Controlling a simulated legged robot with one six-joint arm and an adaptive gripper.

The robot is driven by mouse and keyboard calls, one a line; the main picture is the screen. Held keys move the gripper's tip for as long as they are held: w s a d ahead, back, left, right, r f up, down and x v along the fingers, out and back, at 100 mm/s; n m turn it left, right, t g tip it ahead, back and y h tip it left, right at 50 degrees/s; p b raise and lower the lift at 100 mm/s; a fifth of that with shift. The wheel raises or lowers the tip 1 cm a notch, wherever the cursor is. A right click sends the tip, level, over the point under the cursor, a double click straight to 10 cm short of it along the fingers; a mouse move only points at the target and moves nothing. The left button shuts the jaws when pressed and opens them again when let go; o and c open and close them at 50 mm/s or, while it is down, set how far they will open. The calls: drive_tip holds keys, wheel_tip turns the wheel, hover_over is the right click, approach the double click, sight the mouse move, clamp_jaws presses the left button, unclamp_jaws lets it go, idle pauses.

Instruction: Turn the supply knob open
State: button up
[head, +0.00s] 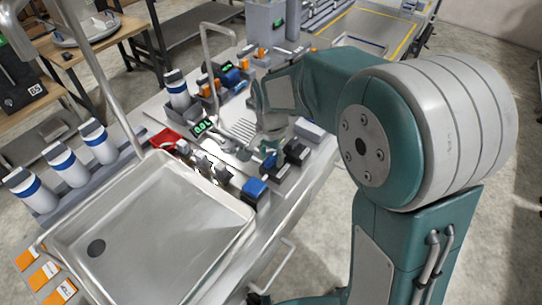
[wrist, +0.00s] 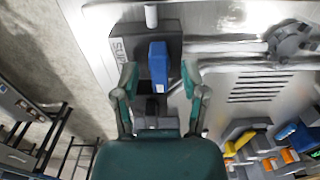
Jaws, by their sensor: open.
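The supply knob is a blue upright block-shaped handle (wrist: 159,62) on a dark grey housing (wrist: 130,42) whose side lettering begins "SUP"; the rest of the lettering is cut off. In the wrist view the knob stands between the two fingers of my gripper (wrist: 158,88), with gaps on both sides. The gripper is open and holds nothing. In the head view my gripper (head: 257,150) reaches down to the counter, beside a small blue part (head: 268,160) that seems to be the same knob. The fingers partly hide that area.
A steel sink basin (head: 150,225) lies at the left. A blue-topped dark box (head: 256,190) stands at its right corner. White blue-banded bottles (head: 98,142) line the far side.

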drive_tip(key=shift+f, duration=0.2)
clamp_jaws()
